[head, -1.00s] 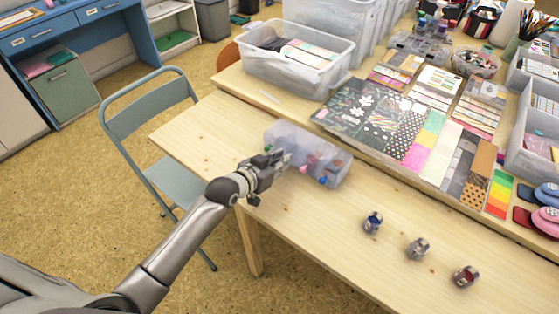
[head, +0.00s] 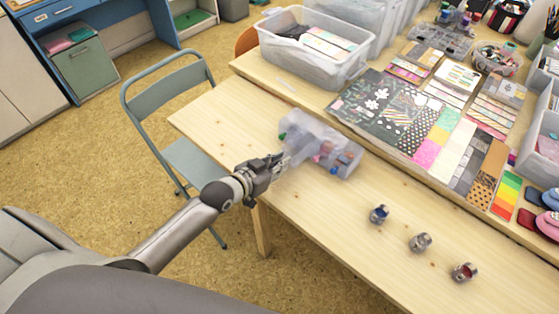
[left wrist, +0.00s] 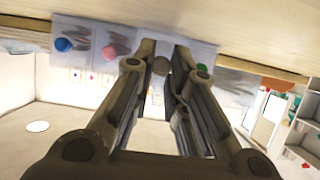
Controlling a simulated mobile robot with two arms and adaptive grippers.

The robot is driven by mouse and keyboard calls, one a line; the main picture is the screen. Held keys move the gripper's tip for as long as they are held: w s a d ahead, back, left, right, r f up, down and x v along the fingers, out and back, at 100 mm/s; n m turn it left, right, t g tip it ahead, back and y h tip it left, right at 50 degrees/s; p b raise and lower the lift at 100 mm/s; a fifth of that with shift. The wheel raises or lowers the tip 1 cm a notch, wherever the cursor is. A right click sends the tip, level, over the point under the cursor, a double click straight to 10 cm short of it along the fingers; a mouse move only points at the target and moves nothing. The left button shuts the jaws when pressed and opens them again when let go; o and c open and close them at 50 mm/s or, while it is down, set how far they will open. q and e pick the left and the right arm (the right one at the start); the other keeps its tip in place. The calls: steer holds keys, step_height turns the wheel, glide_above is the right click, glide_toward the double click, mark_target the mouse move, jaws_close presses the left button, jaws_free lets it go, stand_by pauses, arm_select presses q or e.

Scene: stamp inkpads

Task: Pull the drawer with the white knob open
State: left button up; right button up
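A translucent box of small drawers (head: 322,137) stands near the left end of the wooden table. Its front has coloured knobs; the wrist view shows a blue knob (left wrist: 63,44), a pink knob (left wrist: 109,54) and a green knob (left wrist: 203,70). My left gripper (head: 284,162) is in front of the box, and a translucent drawer (head: 299,154) appears to stick out towards it. In the left wrist view its fingers (left wrist: 163,68) are closed around a pale knob (left wrist: 161,65), apparently the white one. The fingers hide part of this drawer's front. My right gripper is out of view.
Several small metal items, one being a blue-topped one (head: 379,214), lie on the table to the right. A clear bin (head: 318,66) and patterned papers (head: 398,113) are behind. A grey folding chair (head: 178,115) stands left of the table.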

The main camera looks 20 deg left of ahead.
arm_select(q)
steer(key=o, duration=0.5)
steer(key=v, duration=1.2)
steer(key=shift+r, duration=0.1)
